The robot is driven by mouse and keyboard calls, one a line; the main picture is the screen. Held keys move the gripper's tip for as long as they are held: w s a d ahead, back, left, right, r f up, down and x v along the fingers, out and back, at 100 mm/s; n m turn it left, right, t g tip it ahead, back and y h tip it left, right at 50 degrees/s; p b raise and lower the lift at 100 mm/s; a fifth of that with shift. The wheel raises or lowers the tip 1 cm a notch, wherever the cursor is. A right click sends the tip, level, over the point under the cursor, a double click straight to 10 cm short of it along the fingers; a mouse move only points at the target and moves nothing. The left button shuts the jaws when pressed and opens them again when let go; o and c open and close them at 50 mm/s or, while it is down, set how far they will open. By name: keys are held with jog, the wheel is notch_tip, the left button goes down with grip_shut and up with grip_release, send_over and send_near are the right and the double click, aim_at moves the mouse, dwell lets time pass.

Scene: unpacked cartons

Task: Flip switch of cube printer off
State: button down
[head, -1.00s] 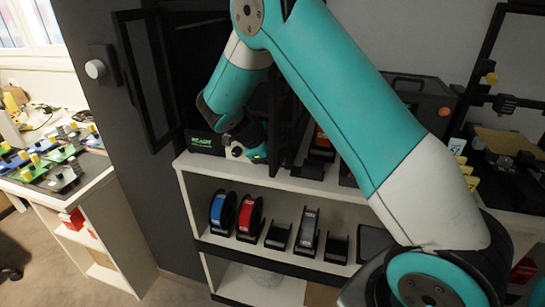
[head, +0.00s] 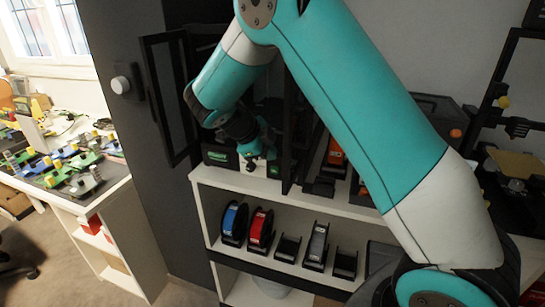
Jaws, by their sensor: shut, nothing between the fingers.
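The cube printer (head: 220,157) is a black boxy machine on the white shelf top, with its glazed doors swung open to left and right. A green-lit display panel shows low on its front; its text is too blurred to read. My gripper (head: 261,160) points downward at the printer's front, just right of the display panel. Its fingers are small and dark here, and it is shut with nothing held. A small pale round spot shows by the fingertips; I cannot tell whether it is the switch. I cannot tell whether the fingers touch the printer.
The printer's open left door (head: 166,98) stands out beside a dark wall panel with a round knob (head: 121,85). Below, the white shelf (head: 300,202) holds several spools and black holders. Another dark machine (head: 440,113) stands right, partly behind my arm. A workbench is at left.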

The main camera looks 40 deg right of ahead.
jog(key=shift+a+r, duration=0.15)
jog(key=shift+r, duration=0.05)
jog(key=s+a+r+n+y, duration=0.3)
jog(key=s+a+n, duration=0.3)
jog(key=s+n, duration=0.3)
jog(key=s+a+r+n+y, duration=0.4)
jog(key=s+a+n, duration=0.3)
jog(key=s+n, duration=0.3)
jog(key=s+a+r+n+y, duration=0.3)
jog(key=s+a+n, duration=0.4)
jog(key=n, duration=0.9)
jog(key=s+y, duration=0.1)
jog(key=s, duration=0.1)
jog(key=shift+s+a+r+y, duration=0.15)
jog(key=shift+s+r+y, duration=0.15)
jog(key=shift+s+r, duration=0.1)
